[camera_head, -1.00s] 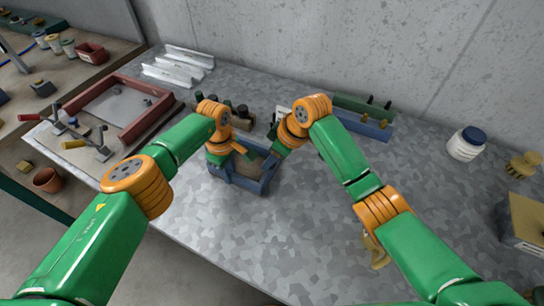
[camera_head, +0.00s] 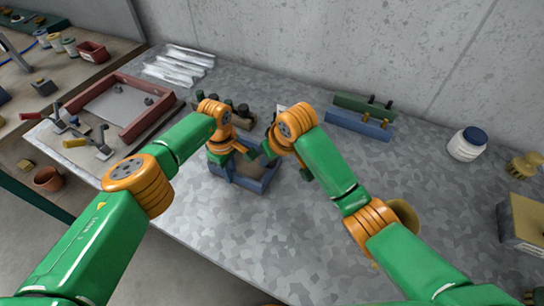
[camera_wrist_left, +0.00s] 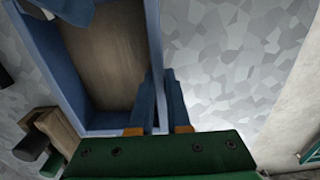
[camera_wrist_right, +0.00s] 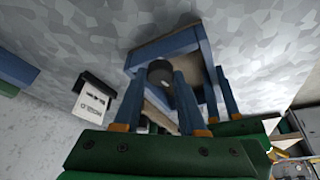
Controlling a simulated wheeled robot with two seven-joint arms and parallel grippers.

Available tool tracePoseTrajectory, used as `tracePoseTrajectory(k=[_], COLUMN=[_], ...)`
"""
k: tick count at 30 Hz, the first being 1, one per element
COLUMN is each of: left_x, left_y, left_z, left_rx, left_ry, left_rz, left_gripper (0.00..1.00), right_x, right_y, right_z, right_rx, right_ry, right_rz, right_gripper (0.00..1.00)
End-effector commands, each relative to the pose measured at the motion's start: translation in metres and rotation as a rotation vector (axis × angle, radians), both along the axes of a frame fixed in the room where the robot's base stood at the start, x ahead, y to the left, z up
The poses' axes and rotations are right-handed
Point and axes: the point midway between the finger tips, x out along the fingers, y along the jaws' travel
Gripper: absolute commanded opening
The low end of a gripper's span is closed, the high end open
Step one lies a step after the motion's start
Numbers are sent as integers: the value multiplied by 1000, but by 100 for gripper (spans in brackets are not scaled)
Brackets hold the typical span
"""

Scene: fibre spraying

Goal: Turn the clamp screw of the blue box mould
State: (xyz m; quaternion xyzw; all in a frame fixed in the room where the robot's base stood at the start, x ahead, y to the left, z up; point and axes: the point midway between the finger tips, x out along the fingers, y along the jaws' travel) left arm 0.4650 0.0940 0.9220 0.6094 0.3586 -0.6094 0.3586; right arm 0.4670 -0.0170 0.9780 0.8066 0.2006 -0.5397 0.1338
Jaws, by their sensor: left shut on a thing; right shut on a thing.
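The blue box mould (camera_head: 262,184) stands on the grey speckled table, open at the top with a brown inside. It also shows in the left wrist view (camera_wrist_left: 36,40) and the right wrist view (camera_wrist_right: 163,48). My left gripper (camera_head: 246,153) is at the mould; in the left wrist view its blue fingers (camera_wrist_left: 163,98) are shut on the mould wall, one on each side. My right gripper (camera_head: 268,150) is at the mould's far right side. In the right wrist view a dark round clamp screw head (camera_wrist_right: 160,73) sits between its fingers (camera_wrist_right: 158,95). The screw is hidden in the head view.
A red frame (camera_head: 140,122) lies left, with white strips (camera_head: 178,66) behind it. Blue (camera_head: 358,125) and green (camera_head: 365,104) bars stand at the back. A white jar (camera_head: 464,146) and tan box (camera_head: 525,220) are right. The table's front middle is clear.

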Motion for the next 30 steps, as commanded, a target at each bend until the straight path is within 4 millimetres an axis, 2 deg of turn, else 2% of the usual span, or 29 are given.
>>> tracePoseTrajectory(k=[11,12,15,25,28,30], left_x=[0,0,0,0,0,0], left_y=[1,1,1,0,0,0], left_z=[0,0,0,0,0,0], left_rx=[0,0,0,0,0,0], left_ry=[1,1,1,1,1,1], left_rz=[1,1,1,1,1,1], left_gripper=[0,0,0,0,0,0], right_x=[1,1,0,0,-5,-11], right_y=[0,0,0,0,-3,-6], right_z=[1,1,1,3,18,37], right_rx=[1,1,0,1,2,2], right_ry=[-3,-3,-2,-2,-6,-9], right_rz=[-6,-6,-6,-4,-5,-4], right_gripper=[0,43,70,71,71,71])
